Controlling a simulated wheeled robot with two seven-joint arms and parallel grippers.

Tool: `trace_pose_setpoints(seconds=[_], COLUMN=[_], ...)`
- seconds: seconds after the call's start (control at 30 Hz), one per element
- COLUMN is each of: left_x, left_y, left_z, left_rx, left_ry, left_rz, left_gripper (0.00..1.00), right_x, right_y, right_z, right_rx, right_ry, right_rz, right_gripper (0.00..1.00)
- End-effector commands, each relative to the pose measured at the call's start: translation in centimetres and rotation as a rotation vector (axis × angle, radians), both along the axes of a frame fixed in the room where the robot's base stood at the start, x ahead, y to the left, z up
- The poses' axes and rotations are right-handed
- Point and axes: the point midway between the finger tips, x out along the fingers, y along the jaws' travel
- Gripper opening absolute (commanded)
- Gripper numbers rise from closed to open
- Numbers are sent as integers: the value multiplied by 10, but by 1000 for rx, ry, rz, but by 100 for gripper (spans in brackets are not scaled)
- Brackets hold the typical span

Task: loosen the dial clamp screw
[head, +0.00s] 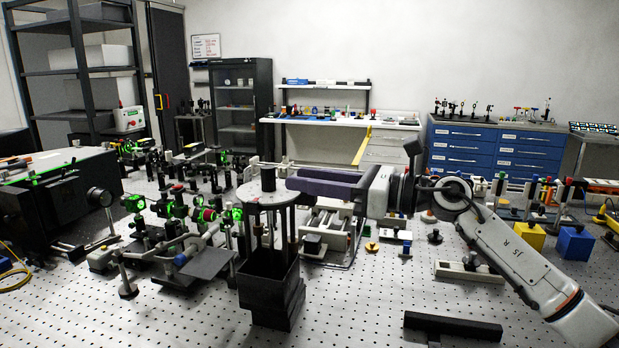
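My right gripper (296,178) reaches in from the right, with its dark fingers pointing left and apparently apart. No object shows between them. Its fingertips appear beside a round grey disc (268,195) on dark posts above a black box-shaped base (270,285); I cannot tell whether they touch it. A black cylinder (267,178) stands upright on the disc. I cannot make out the clamp screw for certain. My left gripper is not in view.
Optical mounts with green parts (180,208) crowd the bench left of the disc. A yellow block (530,236) and a blue block (575,243) stand at the right. A black bar (452,325) lies in front. The perforated bench top (365,305) is clear at front centre.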

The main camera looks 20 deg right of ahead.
Motion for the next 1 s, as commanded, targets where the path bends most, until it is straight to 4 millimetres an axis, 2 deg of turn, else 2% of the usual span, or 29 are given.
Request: trace_pose_setpoints(seconds=[0.1, 0.13, 0.3, 0.47, 0.67, 0.83, 1.0], left_x=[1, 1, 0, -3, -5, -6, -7], left_y=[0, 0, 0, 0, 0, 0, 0], left_z=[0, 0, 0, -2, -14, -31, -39], left_rx=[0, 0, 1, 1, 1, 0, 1], left_ry=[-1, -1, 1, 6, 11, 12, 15], left_rz=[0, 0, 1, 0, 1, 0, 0], left_gripper=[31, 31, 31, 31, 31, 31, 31], right_x=[0, 0, 0, 0, 0, 1, 1], right_y=[0, 0, 0, 0, -1, -1, -1], right_z=[0, 0, 0, 0, -3, -3, -1], right_rx=[0, 0, 0, 0, 2, 5, 5], right_ry=[0, 0, 0, 0, 0, -2, 0], right_rz=[0, 0, 0, 1, 40, 129, 244], right_gripper=[32, 28, 0, 0, 0, 0, 0])
